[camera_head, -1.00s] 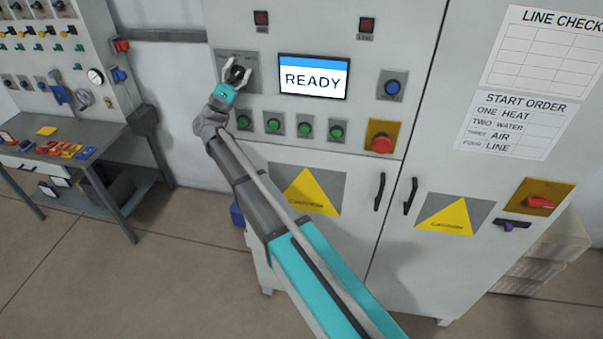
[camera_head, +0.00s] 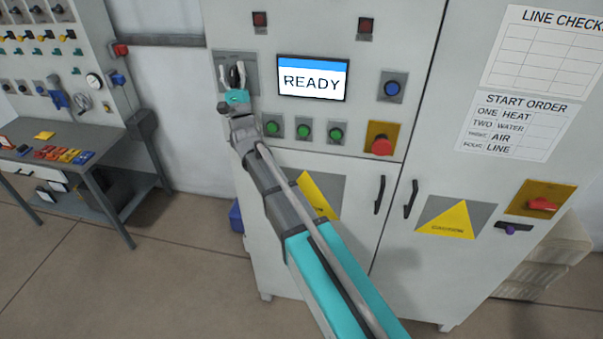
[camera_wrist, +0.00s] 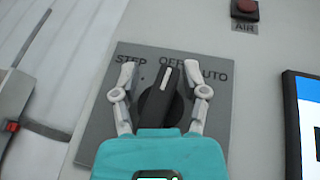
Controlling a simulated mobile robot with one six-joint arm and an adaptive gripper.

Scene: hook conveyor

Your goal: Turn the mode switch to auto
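The mode switch is a black knob (camera_wrist: 161,106) with a white pointer line, on a grey plate (camera_wrist: 105,110) marked STEP, OFF and AUTO. In the wrist view the pointer is towards OFF, with AUTO to its right. The knob (camera_head: 237,76) also shows in the head view, left of the READY screen. My gripper (camera_wrist: 166,84) is open, one finger on each side of the knob. The left finger is apart from it; the right finger is close, and I cannot tell if it touches. My gripper's palm hides the knob's lower part. In the head view, my gripper (camera_head: 234,72) reaches up from below.
The READY screen (camera_head: 313,80) is just right of the switch. A blue button (camera_head: 392,88) and a red emergency button (camera_head: 382,145) are further right. A workbench (camera_head: 60,150) stands at left.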

